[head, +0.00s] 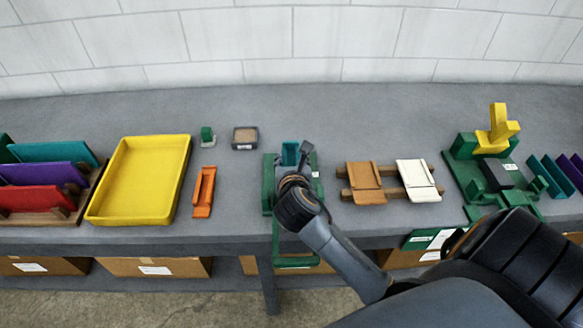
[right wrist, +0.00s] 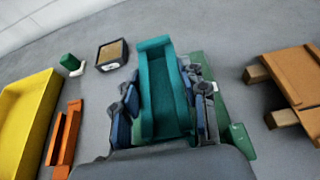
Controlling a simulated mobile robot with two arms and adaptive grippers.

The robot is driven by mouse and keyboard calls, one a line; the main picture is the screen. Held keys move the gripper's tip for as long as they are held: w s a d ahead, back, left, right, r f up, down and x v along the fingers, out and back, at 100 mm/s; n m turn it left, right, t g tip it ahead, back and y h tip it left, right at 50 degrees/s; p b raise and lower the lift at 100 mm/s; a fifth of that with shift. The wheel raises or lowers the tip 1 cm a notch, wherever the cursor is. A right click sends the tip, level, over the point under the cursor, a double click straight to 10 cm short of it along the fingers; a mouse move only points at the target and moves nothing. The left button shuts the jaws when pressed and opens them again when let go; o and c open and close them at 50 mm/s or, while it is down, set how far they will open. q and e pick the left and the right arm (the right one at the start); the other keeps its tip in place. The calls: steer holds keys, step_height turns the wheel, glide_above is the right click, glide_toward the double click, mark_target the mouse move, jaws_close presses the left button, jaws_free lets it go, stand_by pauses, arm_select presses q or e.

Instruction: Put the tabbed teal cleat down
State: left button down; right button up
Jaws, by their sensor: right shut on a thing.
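The teal cleat (right wrist: 163,95) is a long channel with a raised end, held between the fingers of my right gripper (right wrist: 165,108) in the right wrist view. In the head view only the far part of the teal cleat (head: 290,152) shows; my right gripper (head: 291,170) and wrist cover the rest. The cleat is over or at a green fixture (head: 268,190) on the bench. The green fixture also shows beside the fingers in the right wrist view (right wrist: 238,142). I cannot tell whether the cleat touches it. My left gripper is not in view.
Left of the fixture are an orange channel piece (head: 204,192), a yellow tray (head: 128,212) and a rack of coloured panels (head: 50,218). Right of it, tan (head: 364,176) and white (head: 417,178) pieces lie on wooden bars. A green jig with a yellow part (head: 497,130) stands further right.

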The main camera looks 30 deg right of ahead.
mark_target(291, 164)
steer(key=shift+w+d+f, duration=0.1)
steer(key=shift+w+f, duration=0.1)
steer(key=shift+f, duration=0.05)
step_height(291, 164, down, 2)
steer(key=shift+w+d+f, duration=0.1)
steer(key=shift+w+f, duration=0.05)
steer(key=shift+f, duration=0.55)
steer(key=o, duration=1.2)
steer(key=shift+f, duration=0.15)
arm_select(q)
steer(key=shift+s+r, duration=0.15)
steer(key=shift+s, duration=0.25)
